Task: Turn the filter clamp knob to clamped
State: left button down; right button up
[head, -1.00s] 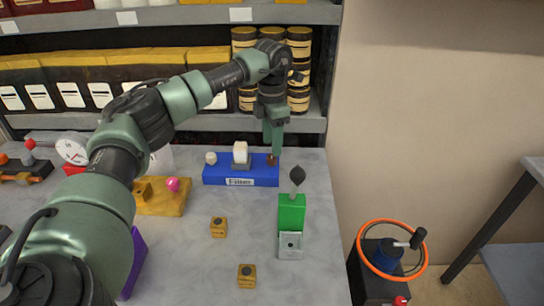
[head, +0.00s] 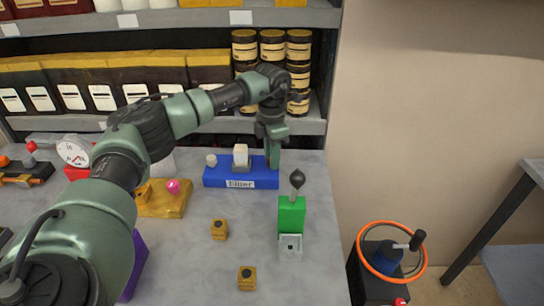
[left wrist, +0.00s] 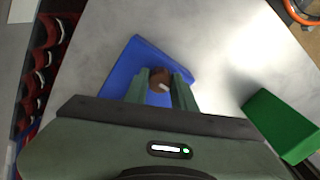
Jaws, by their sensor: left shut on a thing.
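The blue filter block (head: 222,175), labelled "Filter", lies at the back of the grey bench, with a white block (head: 240,156) and a pale round knob (head: 211,160) on top. My left gripper (head: 273,158) points down at its right end. In the left wrist view, the brown clamp knob (left wrist: 157,78) with a white mark sits between the fingers of my left gripper (left wrist: 160,84), which is shut on it over the blue block (left wrist: 128,62). The fingers hide the knob in the head view. I cannot read its setting. My right gripper is out of view.
A green block with a black-tipped lever (head: 291,215) stands front right of the filter. Small yellow blocks (head: 219,230) and a yellow base with a pink knob (head: 165,203) lie nearby. Shelves of stock rise behind. An orange-rimmed wheel (head: 392,223) stands off the bench's right side.

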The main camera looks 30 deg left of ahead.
pick_arm(q)
jog(key=shift+n, duration=0.4)
jog(key=shift+r+n+p, duration=0.1)
jog(key=shift+n+p, duration=0.55)
jog(key=shift+n, duration=0.35)
jog(key=n+p, duration=0.2)
jog(key=n, duration=0.4)
jog(key=n+p, duration=0.2)
jog(key=n, duration=0.2)
jog(key=shift+r+n, duration=0.1)
jog(key=shift+n, duration=0.3)
jog(key=shift+a+n+p, duration=0.1)
jog(key=shift+n+p, duration=0.7)
jog(key=shift+n, duration=1.4)
jog(key=shift+w, duration=0.1)
jog(key=c, duration=1.2)
grip_release()
jog(key=shift+o, duration=0.2)
